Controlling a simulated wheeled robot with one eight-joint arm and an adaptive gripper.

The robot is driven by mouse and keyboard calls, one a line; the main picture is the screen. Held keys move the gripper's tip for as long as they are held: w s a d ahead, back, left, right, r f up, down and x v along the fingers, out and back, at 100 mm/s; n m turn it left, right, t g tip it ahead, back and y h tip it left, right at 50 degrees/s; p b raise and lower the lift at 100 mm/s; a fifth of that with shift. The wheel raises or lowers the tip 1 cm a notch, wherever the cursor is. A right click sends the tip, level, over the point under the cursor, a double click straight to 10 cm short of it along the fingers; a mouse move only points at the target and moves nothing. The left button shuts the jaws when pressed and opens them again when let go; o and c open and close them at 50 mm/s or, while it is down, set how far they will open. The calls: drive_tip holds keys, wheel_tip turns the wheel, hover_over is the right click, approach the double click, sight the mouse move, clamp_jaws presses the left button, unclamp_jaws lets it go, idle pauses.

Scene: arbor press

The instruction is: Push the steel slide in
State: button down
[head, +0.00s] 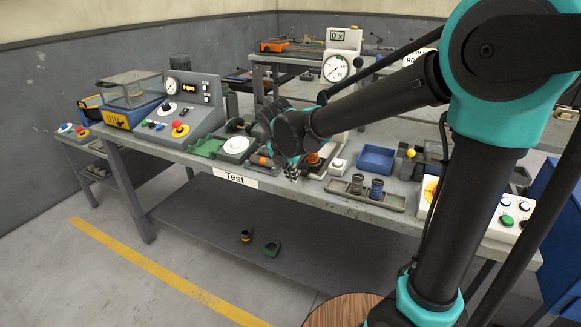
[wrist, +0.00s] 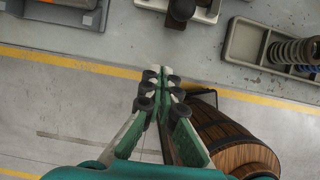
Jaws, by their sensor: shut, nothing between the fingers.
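My gripper (head: 292,172) is in front of the bench's front edge, near the middle of the head view. In the wrist view my gripper (wrist: 162,74) is shut and empty, its green fingers close together and pointing at the bench edge. Past the fingertips, at the top of the wrist view, a pale metal piece (wrist: 205,13) with a dark round knob is partly cut off; it looks like the steel slide, but I cannot be sure. The fingertips look apart from it.
A tray (head: 341,188) with springs lies right of the gripper. A blue bin (head: 376,159) stands behind it. Left are a white round dial (head: 236,146) and a control console (head: 199,107). A wooden barrel (wrist: 225,140) stands below the gripper. The floor before the bench is mostly clear.

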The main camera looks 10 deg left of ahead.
sight(313, 153)
drive_tip(key=w+f, duration=0.1)
drive_tip(key=w+d, duration=0.1)
drive_tip(key=w, duration=0.1)
drive_tip(key=shift+f, duration=0.4)
drive_tip(key=shift+w+d, duration=0.3)
drive_tip(key=shift+w, duration=0.45)
drive_tip(key=w+d, duration=0.1)
drive_tip(key=w, duration=0.3)
drive_tip(key=w+d, duration=0.2)
drive_tip(key=w, duration=0.2)
drive_tip(key=w+d, duration=0.1)
drive_tip(key=w, duration=0.3)
drive_tip(key=shift+w+d, duration=0.25)
drive_tip(key=shift+r, duration=0.1)
